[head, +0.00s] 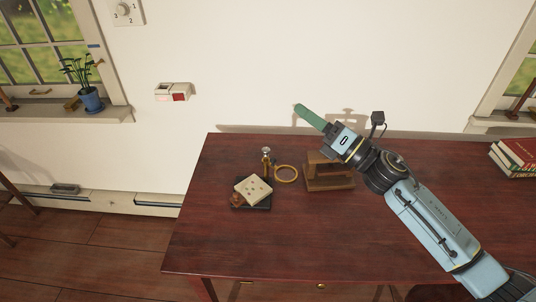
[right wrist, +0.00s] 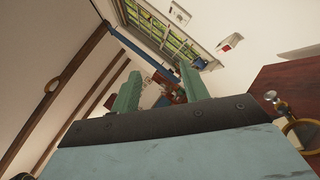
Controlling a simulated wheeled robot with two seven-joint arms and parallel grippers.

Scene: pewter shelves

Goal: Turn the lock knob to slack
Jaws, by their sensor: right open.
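A small brass post with a pale round top (head: 266,155) stands on the desk behind a cream block, beside a brass ring (head: 286,173). Its top also shows at the right edge of the right wrist view (right wrist: 272,98). A white dial with a knob and numbers (head: 125,10) is on the wall at upper left. I cannot tell which of these is the lock knob, and no "slack" mark is readable. My right gripper (head: 304,110) is above the desk's back edge, right of the post and apart from it. Its green fingers (right wrist: 160,72) are spread and empty. My left gripper is out of view.
The dark red desk (head: 260,240) is bare at the front. A cream block (head: 252,189) lies on a black base, and a wooden stand (head: 318,181) is below my right gripper. Books (head: 514,155) lie at far right. A red-and-white wall box (head: 173,92) is left of the desk.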

